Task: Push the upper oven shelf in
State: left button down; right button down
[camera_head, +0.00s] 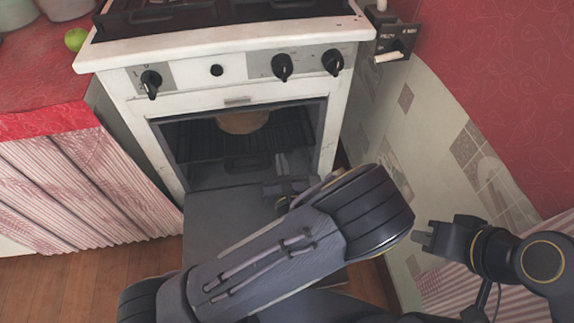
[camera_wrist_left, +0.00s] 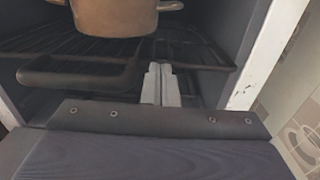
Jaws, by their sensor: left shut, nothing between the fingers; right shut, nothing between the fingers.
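The oven (camera_head: 325,165) stands open, its dark door (camera_head: 215,215) folded down in front. Inside, the upper shelf is a dark wire rack (camera_head: 290,135), also in the left wrist view (camera_wrist_left: 195,52). A tan pot (camera_head: 243,122) sits on it, cut off at the top of the wrist view (camera_wrist_left: 115,14). My left gripper (camera_head: 282,160) is shut and empty at the oven mouth. In the left wrist view its pale fingers (camera_wrist_left: 160,72) point at the rack's front; contact is unclear. My right gripper (camera_head: 425,236) is shut and empty, well right of the oven.
A dark tray-like piece with a looped front (camera_wrist_left: 80,76) lies left of the fingers. Control knobs (camera_head: 283,66) line the panel above the opening. A red counter (camera_head: 40,75) with a pleated curtain is at left; a tiled wall (camera_head: 400,130) is close at right. My left arm hides part of the door.

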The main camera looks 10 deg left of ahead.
aim_at(275, 131)
pick_arm(q)
jog(key=shift+w+a, duration=0.15)
jog(key=shift+w, duration=0.35)
pick_arm(e)
jog(key=shift+w+d, duration=0.1)
jog(key=shift+w, duration=0.35)
pick_arm(q)
jog(key=shift+w+a, duration=0.15)
jog(key=shift+w, duration=0.2)
jog(key=p+x, duration=0.1)
jog(key=x, duration=0.8)
jog(key=shift+p, duration=0.3)
jog(key=shift+w+r, duration=0.1)
jog(key=shift+w, duration=0.1)
pick_arm(e)
jog(key=shift+s+r, duration=0.2)
jog(key=shift+r, duration=0.6)
pick_arm(q)
jog(key=shift+a, duration=0.1)
